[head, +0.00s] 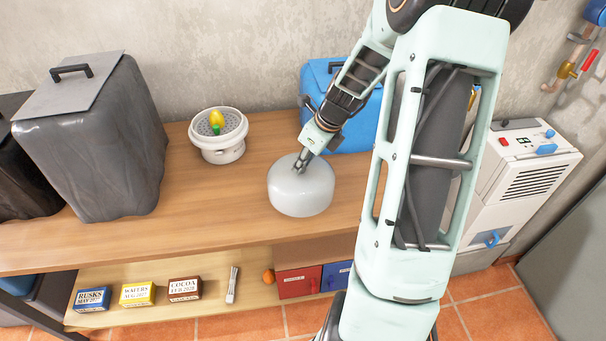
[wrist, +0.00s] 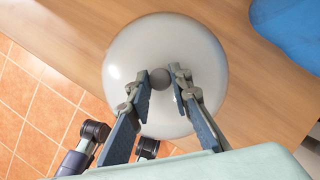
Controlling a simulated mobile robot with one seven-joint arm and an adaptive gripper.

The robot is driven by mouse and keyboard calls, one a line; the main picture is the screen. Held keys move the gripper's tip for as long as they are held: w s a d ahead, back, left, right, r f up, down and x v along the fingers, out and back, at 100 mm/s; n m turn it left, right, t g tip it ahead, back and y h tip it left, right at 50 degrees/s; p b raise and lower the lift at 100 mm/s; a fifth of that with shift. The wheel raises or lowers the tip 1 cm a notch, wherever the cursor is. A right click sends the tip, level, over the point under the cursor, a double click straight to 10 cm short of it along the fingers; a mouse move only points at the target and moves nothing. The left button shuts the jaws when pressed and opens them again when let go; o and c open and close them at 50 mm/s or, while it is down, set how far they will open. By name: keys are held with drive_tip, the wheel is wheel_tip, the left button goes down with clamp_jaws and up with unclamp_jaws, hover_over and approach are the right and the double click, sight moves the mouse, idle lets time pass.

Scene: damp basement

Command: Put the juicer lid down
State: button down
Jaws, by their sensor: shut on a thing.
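The juicer lid (head: 301,195) is a pale, translucent white dome with a small grey knob on top. It is upright over the right part of the wooden bench top (head: 190,222), and I cannot tell whether it touches the wood. My gripper (head: 300,166) points down at its top. In the wrist view my gripper's fingers (wrist: 166,92) are closed around the knob of the lid (wrist: 200,50). The white juicer base (head: 222,155) stands apart to the left, with a perforated top and a yellow and green fruit (head: 217,120) on it.
A large grey bin-like container (head: 95,150) stands at the left of the bench. A blue box (head: 350,135) stands close behind the lid. A lower shelf holds small boxes (head: 137,294) and red and blue drawers (head: 298,282). Bare wood lies left of the lid.

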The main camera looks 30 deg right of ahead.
sight(304, 169)
drive_tip(key=shift+w+d+f+b, duration=0.1)
drive_tip(key=shift+w+f+b, duration=0.05)
drive_tip(key=shift+f+b, duration=0.7)
drive_tip(key=shift+w+d+f+b, duration=0.1)
drive_tip(key=shift+f+b, duration=0.55)
drive_tip(key=shift+f, duration=0.35)
drive_tip(key=shift+a, duration=0.1)
drive_tip(key=shift+f, duration=0.2)
drive_tip(key=c, duration=1.8)
unclamp_jaws()
drive_tip(key=shift+o, duration=0.2)
drive_tip(key=shift+r, duration=0.45)
drive_tip(key=p+v, duration=0.1)
drive_tip(key=v, duration=1)
drive_tip(key=shift+s+r, duration=0.2)
drive_tip(key=shift+s, duration=0.05)
